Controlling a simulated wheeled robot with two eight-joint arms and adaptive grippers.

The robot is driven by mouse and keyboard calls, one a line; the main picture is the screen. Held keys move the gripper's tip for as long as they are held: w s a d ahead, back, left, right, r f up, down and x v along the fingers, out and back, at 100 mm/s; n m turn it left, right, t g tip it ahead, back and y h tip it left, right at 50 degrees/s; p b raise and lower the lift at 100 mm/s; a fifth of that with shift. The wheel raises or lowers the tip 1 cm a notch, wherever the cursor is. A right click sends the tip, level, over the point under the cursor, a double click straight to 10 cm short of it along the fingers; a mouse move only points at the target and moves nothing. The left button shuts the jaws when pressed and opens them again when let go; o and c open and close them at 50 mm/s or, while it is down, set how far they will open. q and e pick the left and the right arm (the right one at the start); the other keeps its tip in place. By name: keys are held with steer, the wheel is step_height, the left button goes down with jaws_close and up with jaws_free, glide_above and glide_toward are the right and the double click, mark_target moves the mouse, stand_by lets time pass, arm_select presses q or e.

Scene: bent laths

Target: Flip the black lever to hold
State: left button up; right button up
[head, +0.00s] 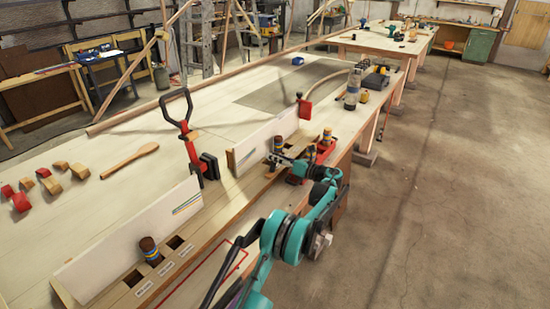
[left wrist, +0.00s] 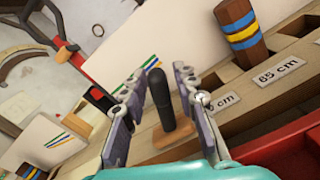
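The black lever (left wrist: 160,95) stands upright from a small wooden block (left wrist: 168,135) in the left wrist view. My left gripper (left wrist: 160,74) is open, with one finger on each side of the lever and a visible gap on both sides. In the head view my left gripper (head: 292,165) is at the far part of the bench's front rail, and the lever is hard to make out there. My right gripper is in neither view.
A striped peg (left wrist: 240,35) stands beside a "65 cm" label (left wrist: 279,71). White boards (head: 130,240) rise along the rail. A red clamp with a black loop handle (head: 188,135) stands between them. A wooden spoon (head: 130,160) and several small blocks lie on the bench.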

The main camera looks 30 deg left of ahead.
arm_select(q)
steer(key=d, duration=0.8)
steer(key=s+d, duration=0.1)
steer(key=d, duration=0.3)
stand_by(0.3)
